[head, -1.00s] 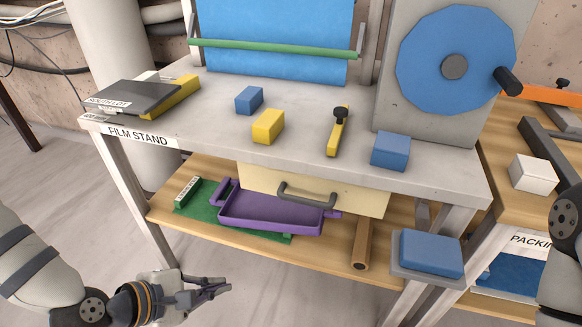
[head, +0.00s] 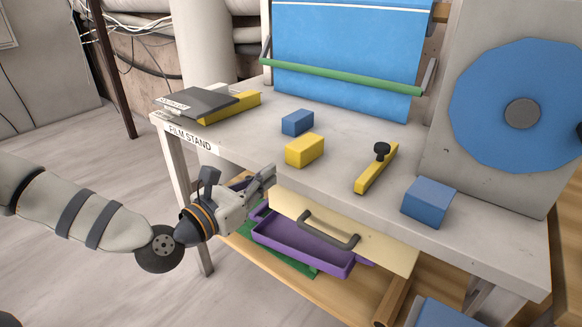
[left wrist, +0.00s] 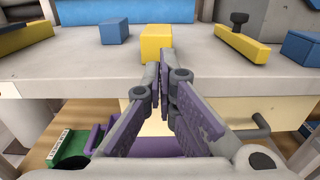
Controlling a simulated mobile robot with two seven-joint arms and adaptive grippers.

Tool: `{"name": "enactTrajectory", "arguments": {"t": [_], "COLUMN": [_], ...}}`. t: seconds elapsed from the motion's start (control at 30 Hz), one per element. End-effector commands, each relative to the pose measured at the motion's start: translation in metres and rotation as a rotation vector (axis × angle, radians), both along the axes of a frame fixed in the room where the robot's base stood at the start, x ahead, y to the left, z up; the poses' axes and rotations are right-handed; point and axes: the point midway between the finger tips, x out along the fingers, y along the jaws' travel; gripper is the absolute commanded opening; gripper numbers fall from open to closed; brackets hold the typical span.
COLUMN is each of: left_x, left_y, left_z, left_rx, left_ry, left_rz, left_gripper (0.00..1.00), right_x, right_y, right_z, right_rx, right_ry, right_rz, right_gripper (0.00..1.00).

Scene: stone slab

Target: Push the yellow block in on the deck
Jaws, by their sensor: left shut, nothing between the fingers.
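The yellow block (head: 305,151) sits on the grey stone deck (head: 345,130), near its front edge. A blue block (head: 297,122) stands behind it and a little to its left. My left gripper (head: 269,172) is at the front edge of the deck, left of and nearer than the yellow block. In the left wrist view its closed fingers (left wrist: 164,66) point toward the yellow block (left wrist: 156,42) and overlap its lower right part. I cannot tell whether they touch it. Nothing is held. My right gripper is out of view.
A yellow bar with a black knob (head: 376,168) and a blue block (head: 429,202) lie to the right on the deck. A grey plate (head: 195,102) lies at the left. A drawer handle (head: 328,229) and purple tray (head: 300,246) are below.

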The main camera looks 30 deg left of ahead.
Motion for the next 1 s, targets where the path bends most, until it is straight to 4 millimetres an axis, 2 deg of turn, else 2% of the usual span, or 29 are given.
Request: {"name": "enactTrajectory", "arguments": {"t": [0.1, 0.3, 0.47, 0.8, 0.87, 1.0], "left_x": [0.025, 0.056, 0.065, 0.068, 0.075, 0.105], "left_y": [-0.003, -0.006, -0.006, -0.006, -0.007, -0.010], "left_z": [-0.004, 0.000, 0.001, 0.000, -0.004, -0.010], "left_rx": [0.004, 0.004, 0.001, 0.002, 0.003, 0.004], "left_ry": [0.004, 0.000, -0.001, 0.000, 0.003, 0.008], "left_rz": [-0.004, -0.002, 0.000, 0.000, -0.001, -0.001], "left_gripper": [0.00, 0.00, 0.00, 0.00, 0.00, 0.00], "right_x": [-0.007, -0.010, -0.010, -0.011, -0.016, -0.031], "right_y": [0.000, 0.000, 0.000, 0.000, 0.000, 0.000], "right_z": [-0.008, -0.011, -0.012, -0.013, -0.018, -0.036], "right_rx": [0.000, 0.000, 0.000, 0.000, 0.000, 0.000], "right_ry": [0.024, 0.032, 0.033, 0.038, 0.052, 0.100], "right_rz": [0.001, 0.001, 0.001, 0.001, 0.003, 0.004], "right_gripper": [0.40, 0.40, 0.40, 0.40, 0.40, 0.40]}}
